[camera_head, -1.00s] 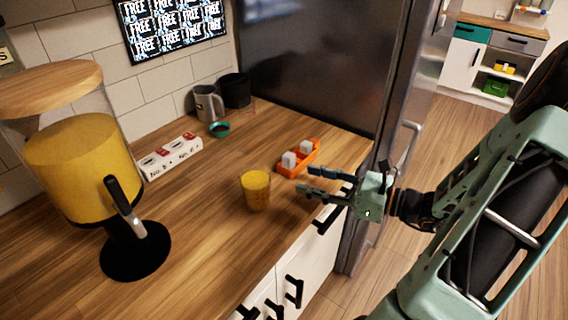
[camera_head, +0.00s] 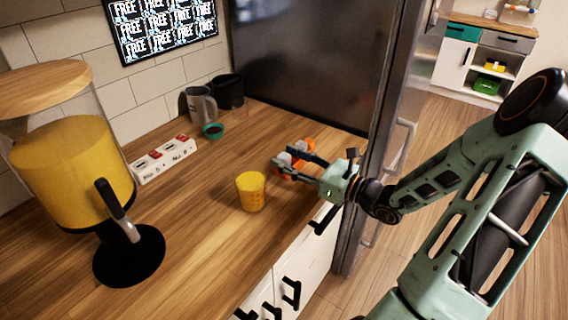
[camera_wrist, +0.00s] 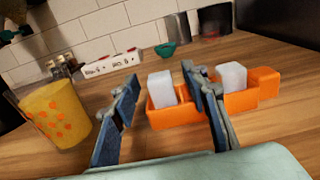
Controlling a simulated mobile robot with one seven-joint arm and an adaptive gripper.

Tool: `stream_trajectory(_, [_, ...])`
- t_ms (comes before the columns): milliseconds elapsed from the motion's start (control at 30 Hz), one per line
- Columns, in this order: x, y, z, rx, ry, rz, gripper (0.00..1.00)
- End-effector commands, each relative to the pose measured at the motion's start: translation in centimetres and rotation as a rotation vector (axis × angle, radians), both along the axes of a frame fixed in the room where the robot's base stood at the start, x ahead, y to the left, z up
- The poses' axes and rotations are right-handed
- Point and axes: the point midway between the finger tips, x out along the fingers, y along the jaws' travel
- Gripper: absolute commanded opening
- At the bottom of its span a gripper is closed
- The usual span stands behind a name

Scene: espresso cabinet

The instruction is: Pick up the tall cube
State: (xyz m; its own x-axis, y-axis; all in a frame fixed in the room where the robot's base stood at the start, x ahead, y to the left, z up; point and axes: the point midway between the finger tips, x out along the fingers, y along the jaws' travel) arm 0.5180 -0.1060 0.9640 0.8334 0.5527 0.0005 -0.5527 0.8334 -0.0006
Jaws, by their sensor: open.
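Two white blocks stand in an orange tray (camera_wrist: 180,119) on the wooden counter. In the wrist view the left block (camera_wrist: 161,90) shows between my fingers, and the right block (camera_wrist: 232,76) is to the right of my right finger. Which is the taller cube I cannot tell for sure. My gripper (camera_head: 283,156) is open and empty, low over the counter at the tray's near side. In the head view my fingers hide most of the blocks and part of the tray (camera_head: 307,143).
A yellow cup (camera_head: 251,192) stands left of my gripper, close by; it also shows in the wrist view (camera_wrist: 57,114). A white socket strip (camera_head: 163,160), teal bowl (camera_head: 213,131) and grey mug (camera_head: 197,104) lie further back. A large dispenser (camera_head: 75,170) stands left. A fridge borders the counter.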

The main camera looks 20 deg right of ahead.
Motion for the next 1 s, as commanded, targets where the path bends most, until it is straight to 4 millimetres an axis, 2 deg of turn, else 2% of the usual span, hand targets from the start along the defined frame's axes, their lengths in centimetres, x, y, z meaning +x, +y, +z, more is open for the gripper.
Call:
stream_trajectory(133, [1.09,0.80,-0.08,0.002,0.001,0.000,0.41])
stream_trajectory(367, [1.21,0.84,-0.04,0.001,0.001,0.000,0.41])
stream_trajectory(733, [1.18,0.82,-0.04,0.001,0.001,0.000,0.02])
stream_trajectory(1000, [1.18,0.82,0.02,0.000,0.000,0.000,0.00])
